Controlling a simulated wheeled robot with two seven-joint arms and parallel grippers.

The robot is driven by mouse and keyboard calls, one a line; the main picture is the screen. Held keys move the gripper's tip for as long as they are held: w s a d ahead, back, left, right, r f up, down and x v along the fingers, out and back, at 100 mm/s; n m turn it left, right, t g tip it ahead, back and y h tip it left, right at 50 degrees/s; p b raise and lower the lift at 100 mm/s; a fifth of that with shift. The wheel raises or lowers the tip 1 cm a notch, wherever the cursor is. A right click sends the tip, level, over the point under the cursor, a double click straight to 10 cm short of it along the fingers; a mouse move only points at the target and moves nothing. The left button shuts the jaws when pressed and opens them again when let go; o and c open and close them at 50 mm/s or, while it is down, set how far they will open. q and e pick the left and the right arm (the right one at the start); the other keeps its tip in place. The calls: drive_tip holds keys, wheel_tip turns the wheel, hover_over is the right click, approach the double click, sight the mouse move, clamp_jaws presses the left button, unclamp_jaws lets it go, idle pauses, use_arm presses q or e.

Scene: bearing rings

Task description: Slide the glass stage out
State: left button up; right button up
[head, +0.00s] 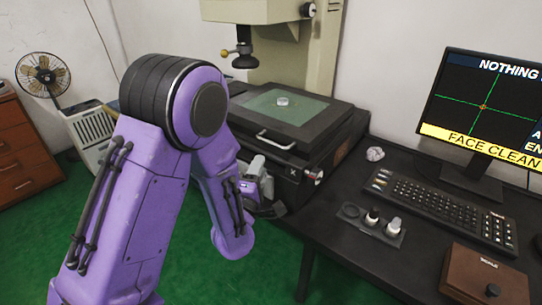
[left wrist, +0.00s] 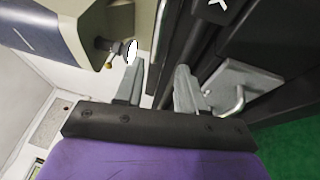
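The glass stage (head: 299,111) is a greenish pane in the dark top of the measuring machine, with a small metallic ring (head: 283,101) on it. A pale bar handle (head: 276,142) is on the front edge of the stage. My left gripper (head: 260,172) is low at the machine's front left, below the handle and apart from it. In the left wrist view its two grey fingers (left wrist: 160,82) are spread with nothing held between them. A grey plate with a bent rod (left wrist: 238,102) lies just right of the fingers. My right gripper is not in view.
The machine's column and lens (head: 245,60) stand behind the stage. The dark desk holds a keyboard (head: 440,207), a tray with small knobs (head: 372,225), a crumpled ball (head: 375,154), a brown box (head: 485,280) and a monitor (head: 490,100). Green floor is open in front.

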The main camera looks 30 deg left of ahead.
sight(270, 142)
use_arm(q)
drive_tip(key=p+x, duration=0.1)
drive_tip(key=x, duration=0.5)
drive_tip(key=p+x, duration=0.1)
drive_tip(key=x, duration=0.2)
drive_tip(key=shift+w+a+r+p, duration=0.1)
drive_tip(key=shift+w+r+p, duration=0.2)
drive_tip(key=shift+r+p, duration=0.1)
drive_tip(key=shift+w+a, duration=0.1)
drive_tip(key=shift+w, duration=0.35)
clamp_jaws()
